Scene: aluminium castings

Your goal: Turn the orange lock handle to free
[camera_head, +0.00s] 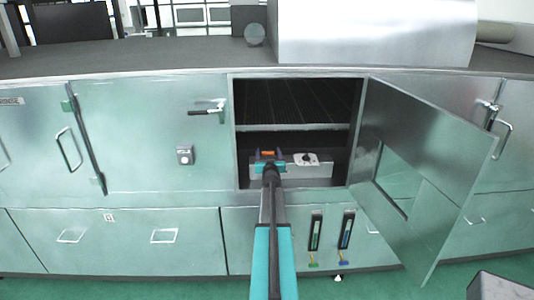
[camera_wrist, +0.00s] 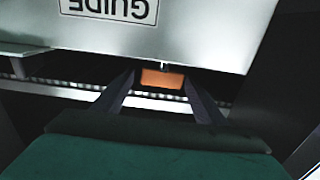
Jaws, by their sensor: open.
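The orange lock handle (camera_head: 267,153) shows as a small orange block inside the open compartment in the head view. In the wrist view the orange handle (camera_wrist: 162,79) lies between the two dark fingertips, just beyond the lower edge of a pale panel (camera_wrist: 170,30) labelled "GUIDE", upside down. My gripper (camera_head: 269,161) reaches into the compartment at the handle, and its open fingers (camera_wrist: 163,87) stand on either side of it. I cannot tell whether they touch it. The handle's pivot is hidden.
A metal box (camera_head: 318,178) with a white plate and dark dial (camera_head: 305,159) sits beside the handle. A shelf (camera_head: 290,127) crosses above it. The open door (camera_head: 425,150) swings out to the right. A closed door (camera_head: 150,130) is left. Drawers (camera_head: 110,240) run below.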

